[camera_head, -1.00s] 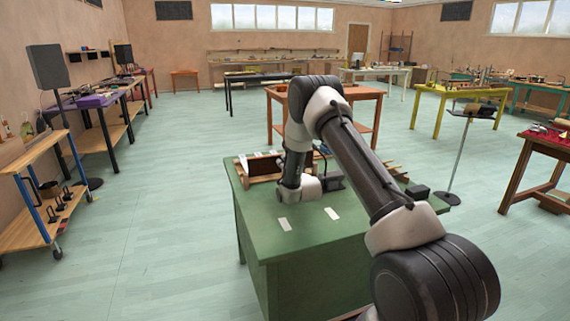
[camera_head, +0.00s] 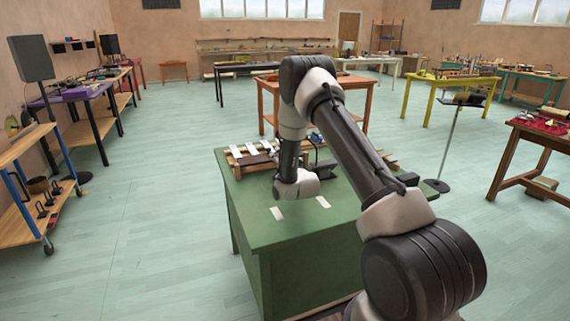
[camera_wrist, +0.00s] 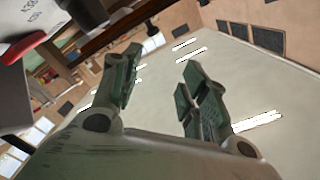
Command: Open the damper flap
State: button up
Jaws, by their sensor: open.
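The damper flap appears to be the dark brown panel (camera_head: 254,160) on a wooden frame with white strips (camera_head: 236,151), at the far left of the green table. It looks low and nearly flat, with the white strips showing behind it. My gripper (camera_wrist: 162,62) is open and empty in the wrist view, fingers apart. In the head view my wrist hides the gripper, just right of the frame. A dark bar (camera_wrist: 118,33) crosses the wrist view above the left finger; I cannot tell whether it is the flap's edge or whether the finger touches it.
A stand (camera_head: 453,145) is on the right. A white panel with lettering and a red part (camera_wrist: 23,47) fill the wrist view's upper left.

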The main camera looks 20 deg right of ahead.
jog(key=s, duration=0.7)
jog(key=shift+s, duration=0.1)
